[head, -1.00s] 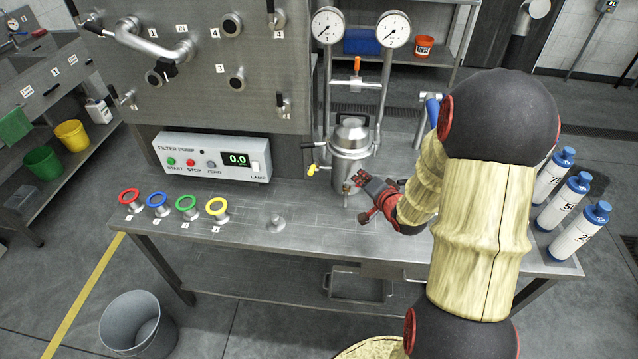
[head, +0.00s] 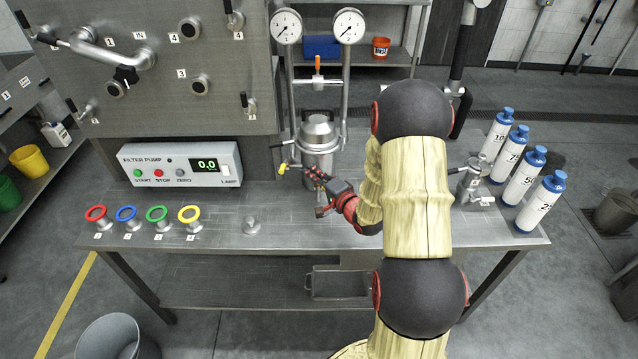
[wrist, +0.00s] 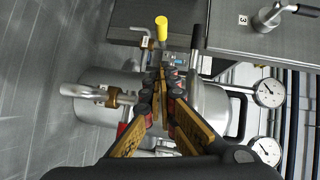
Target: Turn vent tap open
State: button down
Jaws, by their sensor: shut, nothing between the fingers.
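A steel lidded vessel (head: 318,143) stands on the bench; its body also shows sideways in the wrist view (wrist: 208,100). A yellow-handled tap (head: 283,168) sticks out at its left side, and its yellow end shows in the wrist view (wrist: 161,28). An orange-handled tap (head: 317,64) sits on the pipe above the vessel. No readable label tells me which one is the vent tap. My gripper (head: 308,174) is at the vessel's lower front, just right of the yellow handle. In the wrist view my gripper (wrist: 164,76) is shut and empty, apart from the yellow handle. Its fingers hide part of the vessel.
A brass-collared metal fitting (wrist: 113,96) projects near my fingers. Two gauges (head: 348,26) stand above the vessel. A filter pump box (head: 180,165) and several coloured rings (head: 157,213) are to the left. Several blue-capped bottles (head: 541,202) stand right. The front bench is mostly clear.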

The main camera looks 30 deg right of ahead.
aim_at(284, 165)
jog(key=w+a, duration=0.1)
jog(key=w+a+b, duration=0.1)
jog(key=w, duration=0.1)
jog(key=w+a+f, duration=0.1)
jog(key=shift+w, duration=0.3)
jog(key=shift+a, duration=0.1)
